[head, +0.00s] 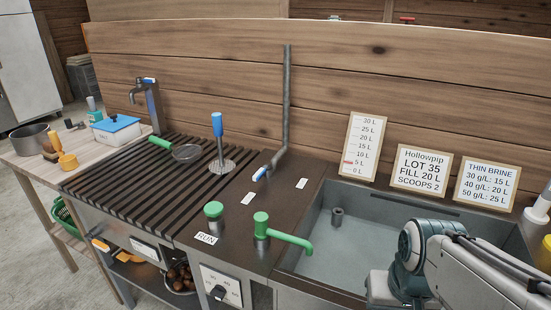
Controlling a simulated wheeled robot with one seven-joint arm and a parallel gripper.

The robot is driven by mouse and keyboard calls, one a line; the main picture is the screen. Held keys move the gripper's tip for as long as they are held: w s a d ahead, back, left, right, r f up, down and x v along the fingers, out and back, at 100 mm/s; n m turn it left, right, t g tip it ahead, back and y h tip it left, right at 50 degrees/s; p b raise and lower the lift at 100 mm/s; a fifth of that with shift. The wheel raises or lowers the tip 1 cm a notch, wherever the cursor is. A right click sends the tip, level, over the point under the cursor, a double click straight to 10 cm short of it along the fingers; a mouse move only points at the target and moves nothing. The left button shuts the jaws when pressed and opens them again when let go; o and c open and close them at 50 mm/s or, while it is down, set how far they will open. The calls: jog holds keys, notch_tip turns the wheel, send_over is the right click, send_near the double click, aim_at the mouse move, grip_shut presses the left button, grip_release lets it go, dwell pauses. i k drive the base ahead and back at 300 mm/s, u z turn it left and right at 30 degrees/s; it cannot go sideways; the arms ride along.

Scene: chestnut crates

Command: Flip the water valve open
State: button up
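A grey pipe (287,100) runs down the wooden back wall and bends to the counter. A small valve with a blue handle (260,174) sits at its lower end, over the dark counter. The handle is small here, and I cannot tell whether it is open or shut. A green spout tap (282,230) stands at the sink's left edge and reaches over the basin. No label marks which fitting is the water valve. Part of my arm shows at the lower right, in front of the sink. My gripper is not visible.
A green RUN button (213,209) and a tall blue lever (217,124) stand to the left. Three signs, including a level scale (359,150), stand behind the sink.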

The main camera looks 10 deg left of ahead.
aim_at(257, 176)
jog(key=k, duration=0.5)
jog(key=u, duration=2)
jog(key=i, duration=1.25)
jog(key=z, duration=1.9)
